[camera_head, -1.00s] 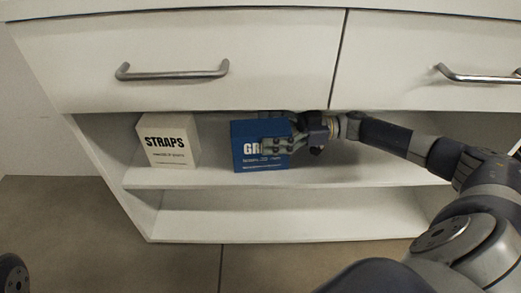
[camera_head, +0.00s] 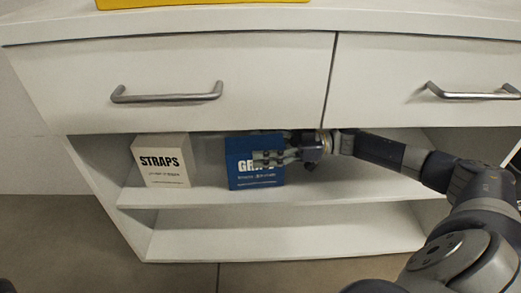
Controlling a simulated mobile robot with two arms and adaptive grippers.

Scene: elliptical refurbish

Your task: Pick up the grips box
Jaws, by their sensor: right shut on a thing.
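The blue grips box (camera_head: 240,178) is upright on the upper open shelf under the drawers, a little left of the middle of the view. Its white lettering is partly covered by my gripper. My right gripper (camera_head: 268,158) reaches in from the right and is shut on the grips box, with one finger across its front face. The other finger is mostly hidden behind the box. I cannot tell whether the box touches the shelf. My left gripper is not in view.
A white straps box (camera_head: 161,161) stands to the left on the same shelf (camera_head: 330,186), with a gap between the boxes. Drawers with metal handles (camera_head: 167,95) overhang the shelf closely. The lower shelf (camera_head: 290,236) is empty. A yellow object (camera_head: 200,3) lies on the top.

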